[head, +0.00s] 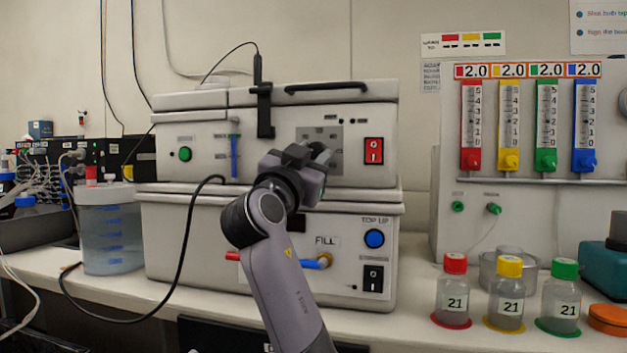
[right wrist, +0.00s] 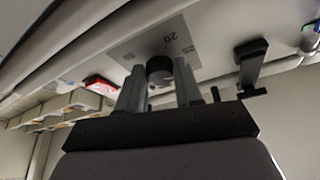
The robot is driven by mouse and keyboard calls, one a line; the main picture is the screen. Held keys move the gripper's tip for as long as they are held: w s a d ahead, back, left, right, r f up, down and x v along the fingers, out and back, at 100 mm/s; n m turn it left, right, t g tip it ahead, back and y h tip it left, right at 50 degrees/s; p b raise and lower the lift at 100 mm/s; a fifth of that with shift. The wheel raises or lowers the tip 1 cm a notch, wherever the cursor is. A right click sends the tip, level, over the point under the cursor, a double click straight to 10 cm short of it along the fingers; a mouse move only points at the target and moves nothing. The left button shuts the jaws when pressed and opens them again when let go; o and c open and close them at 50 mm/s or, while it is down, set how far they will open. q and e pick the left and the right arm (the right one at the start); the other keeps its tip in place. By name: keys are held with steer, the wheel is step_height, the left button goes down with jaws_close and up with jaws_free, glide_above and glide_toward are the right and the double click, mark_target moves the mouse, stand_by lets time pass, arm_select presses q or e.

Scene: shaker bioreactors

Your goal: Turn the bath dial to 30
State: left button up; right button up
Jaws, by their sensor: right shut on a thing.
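The bath dial (right wrist: 160,70) is a dark round knob on a grey scale plate (head: 333,134) on the front of the upper bath unit (head: 220,155). A "20" mark shows on the plate in the right wrist view; the dial's pointer is too small to read. My right gripper (head: 312,158) is at the plate and hides most of the dial in the head view. In the right wrist view, my right gripper's fingers (right wrist: 160,90) stand on both sides of the dial and are shut on it. My left gripper is out of view.
A red rocker switch (head: 373,151) sits right of the plate, and a black bracket (head: 264,110) hangs left of it. The lower unit has a blue button (head: 374,238). Capped bottles (head: 508,293) stand on the bench at the right.

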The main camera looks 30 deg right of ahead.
steer(key=m, duration=0.1)
steer(key=m+g, duration=0.1)
steer(key=m, duration=0.1)
steer(key=shift+w+a+m+b, duration=0.1)
steer(key=shift+a+m+b, duration=0.05)
steer(key=shift+m+b, duration=0.2)
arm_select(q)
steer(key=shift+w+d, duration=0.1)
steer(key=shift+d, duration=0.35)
arm_select(e)
steer(key=shift+r+m+g+h, duration=0.1)
steer(key=shift+m+g+h, duration=0.2)
steer(key=shift+m+g, duration=1)
steer(key=shift+m, duration=0.55)
steer(key=o, duration=1)
steer(key=shift+o, duration=0.2)
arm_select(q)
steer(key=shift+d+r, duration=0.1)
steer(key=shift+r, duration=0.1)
arm_select(e)
steer(key=v, duration=0.7)
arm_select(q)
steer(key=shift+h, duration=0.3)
